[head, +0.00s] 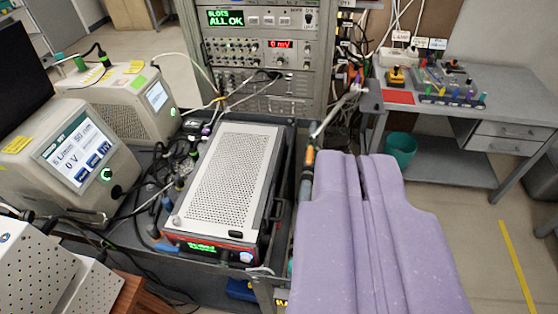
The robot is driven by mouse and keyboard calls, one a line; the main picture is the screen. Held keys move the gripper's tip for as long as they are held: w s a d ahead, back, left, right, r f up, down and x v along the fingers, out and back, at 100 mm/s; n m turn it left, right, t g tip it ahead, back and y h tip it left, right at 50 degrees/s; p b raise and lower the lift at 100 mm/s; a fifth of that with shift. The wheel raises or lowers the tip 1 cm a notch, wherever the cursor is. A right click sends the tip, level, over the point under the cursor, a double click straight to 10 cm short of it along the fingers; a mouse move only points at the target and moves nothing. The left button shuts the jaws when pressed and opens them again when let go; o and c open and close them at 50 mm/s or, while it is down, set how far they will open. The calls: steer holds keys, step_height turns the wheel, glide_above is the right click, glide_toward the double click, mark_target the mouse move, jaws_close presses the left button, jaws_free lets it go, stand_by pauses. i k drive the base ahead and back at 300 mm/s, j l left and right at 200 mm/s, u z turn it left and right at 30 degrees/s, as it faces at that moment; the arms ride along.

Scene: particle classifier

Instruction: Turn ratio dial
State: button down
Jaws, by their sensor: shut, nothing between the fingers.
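My gripper (362,162) is the large lavender pair of fingers at the lower right of centre, pressed together and empty. It is apart from the instruments, to the right of a silver perforated box (226,180). That box has a green-lit display (202,247) and a pale round knob (246,258) on its front. No label tells which knob is the ratio dial.
A rack (258,80) with small knobs and an "ALL OK" display stands behind. A second white instrument (125,100) is at back left. Cables cross the bench. A grey desk (510,108) with tools and a teal bin (401,150) are at right. Floor is open at lower right.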

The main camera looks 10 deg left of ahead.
mark_target(264, 239)
steer(key=k+j+u, duration=0.1)
steer(key=k+u, duration=0.35)
steer(key=k, duration=0.7)
